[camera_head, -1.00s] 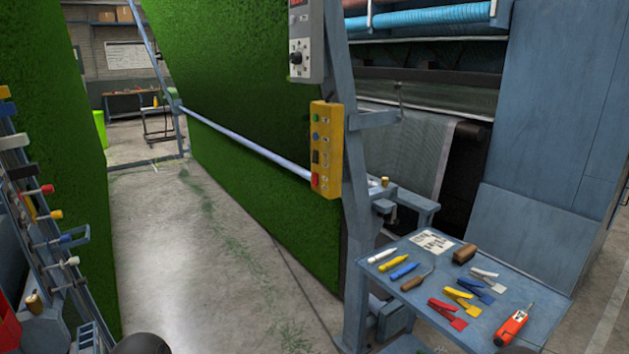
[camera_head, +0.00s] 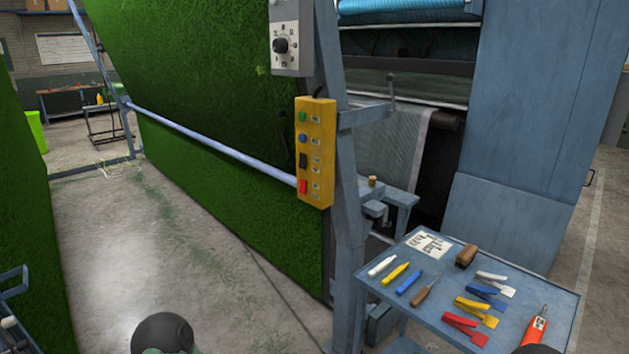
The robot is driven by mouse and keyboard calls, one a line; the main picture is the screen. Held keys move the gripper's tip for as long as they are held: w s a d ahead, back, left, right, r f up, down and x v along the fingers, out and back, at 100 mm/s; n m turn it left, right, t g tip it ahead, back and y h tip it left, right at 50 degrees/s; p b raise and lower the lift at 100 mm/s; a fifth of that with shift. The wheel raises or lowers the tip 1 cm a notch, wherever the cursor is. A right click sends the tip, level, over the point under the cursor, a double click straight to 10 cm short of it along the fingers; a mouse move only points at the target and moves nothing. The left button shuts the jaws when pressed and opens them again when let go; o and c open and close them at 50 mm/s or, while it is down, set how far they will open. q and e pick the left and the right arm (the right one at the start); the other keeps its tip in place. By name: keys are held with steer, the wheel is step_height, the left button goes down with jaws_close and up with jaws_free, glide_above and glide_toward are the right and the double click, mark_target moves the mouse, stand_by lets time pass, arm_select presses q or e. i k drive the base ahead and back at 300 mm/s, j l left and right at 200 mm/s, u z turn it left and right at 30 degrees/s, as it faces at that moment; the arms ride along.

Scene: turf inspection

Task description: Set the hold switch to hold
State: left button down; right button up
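A yellow control box (camera_head: 315,152) is fixed to the blue-grey upright post in the middle of the view. Down its face are a green button (camera_head: 303,116), a blue button (camera_head: 302,138), a black rocker-like switch (camera_head: 303,160) and a red control (camera_head: 303,187). Small labels sit beside them, too small to read. I cannot tell for sure which is the hold switch or how it is set. A grey box with a black rotary knob (camera_head: 281,46) hangs above. Neither gripper shows; only dark rounded parts of mine appear at the bottom edge.
A blue tool table (camera_head: 390,293) at the lower right holds a printed card (camera_head: 429,244), markers and coloured clips. A blue-grey post (camera_head: 345,215) and a long rail (camera_head: 205,141) stand before the green turf. The concrete floor (camera_head: 130,260) at left is open.

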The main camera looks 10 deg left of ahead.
mark_target(303, 183)
steer(key=i+j+z, duration=0.15)
steer(key=j, duration=0.15)
steer(key=i+j+z, duration=0.35)
steer(key=j, duration=0.3)
steer(key=j+z, duration=0.15)
steer(key=j, duration=0.2)
steer(key=i, duration=0.05)
